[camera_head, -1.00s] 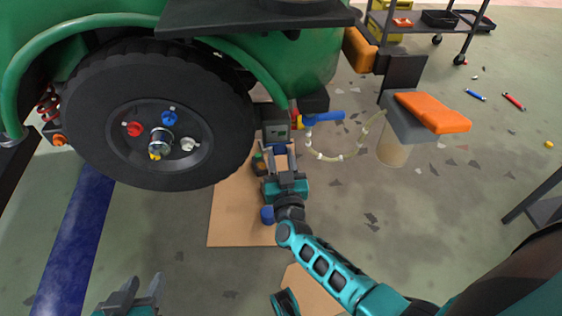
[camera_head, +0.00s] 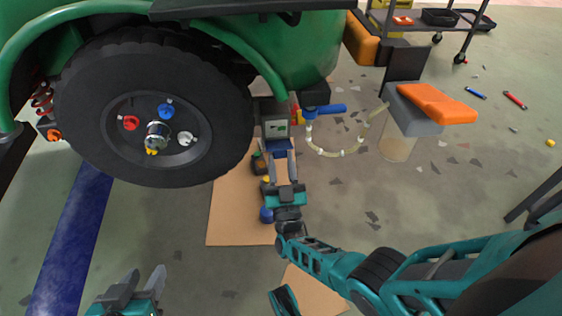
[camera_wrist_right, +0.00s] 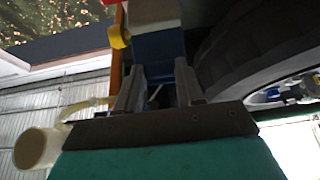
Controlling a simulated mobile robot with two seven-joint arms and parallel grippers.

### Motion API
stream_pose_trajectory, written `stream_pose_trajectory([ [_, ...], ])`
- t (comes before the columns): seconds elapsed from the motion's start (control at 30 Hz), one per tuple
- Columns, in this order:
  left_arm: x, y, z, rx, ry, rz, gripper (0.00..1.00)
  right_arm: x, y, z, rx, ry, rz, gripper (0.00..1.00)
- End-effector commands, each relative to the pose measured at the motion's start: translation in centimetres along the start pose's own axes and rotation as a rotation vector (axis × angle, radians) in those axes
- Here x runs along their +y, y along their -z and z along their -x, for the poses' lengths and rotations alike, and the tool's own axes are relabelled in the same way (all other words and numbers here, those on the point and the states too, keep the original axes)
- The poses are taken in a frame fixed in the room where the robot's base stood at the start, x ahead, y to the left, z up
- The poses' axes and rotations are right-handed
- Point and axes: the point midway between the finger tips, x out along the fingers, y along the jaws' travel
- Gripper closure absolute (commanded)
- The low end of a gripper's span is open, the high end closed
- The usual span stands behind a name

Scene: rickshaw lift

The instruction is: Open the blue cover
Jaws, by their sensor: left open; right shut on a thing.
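The blue cover (camera_head: 281,149) shows as a small blue panel just below a grey box with a pale greenish face (camera_head: 276,129), under the green vehicle beside the wheel. My right gripper (camera_head: 281,162) reaches up from below, its two fingers closed on the cover. In the right wrist view, the blue cover (camera_wrist_right: 158,46) stands between and beyond the fingers of my right gripper (camera_wrist_right: 160,85), below a pale surface. Its exact hinge angle is hard to tell. My left gripper (camera_head: 145,283) is open and empty at the bottom left, far from the cover.
A black wheel (camera_head: 90,90) with coloured caps is left of the box. A blue-handled valve (camera_head: 325,109) with a pale hose (camera_head: 345,152) is right of it. A cardboard sheet (camera_head: 232,220) lies below.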

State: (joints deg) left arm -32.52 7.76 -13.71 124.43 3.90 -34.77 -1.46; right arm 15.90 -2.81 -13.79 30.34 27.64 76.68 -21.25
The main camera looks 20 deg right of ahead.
Motion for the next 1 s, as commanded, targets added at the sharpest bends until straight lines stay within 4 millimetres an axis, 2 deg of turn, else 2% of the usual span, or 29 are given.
stream_pose_trajectory([
  [0.27,-0.05,-0.02,-0.01,0.000,0.001,0.000,0.57,0.14,-0.09,-0.19,-0.002,0.000,0.000,1.00],
  [0.3,-0.06,-0.02,-0.01,0.000,0.001,0.000,0.57,0.13,-0.08,-0.19,-0.001,0.000,0.000,0.61],
  [0.53,-0.08,-0.02,-0.01,0.000,0.002,0.000,0.57,0.05,-0.02,-0.10,0.000,0.001,-0.001,0.39],
  [1.0,-0.10,0.04,-0.01,0.001,0.002,0.001,0.57,0.09,0.08,-0.13,-0.020,-0.003,0.002,0.37],
])
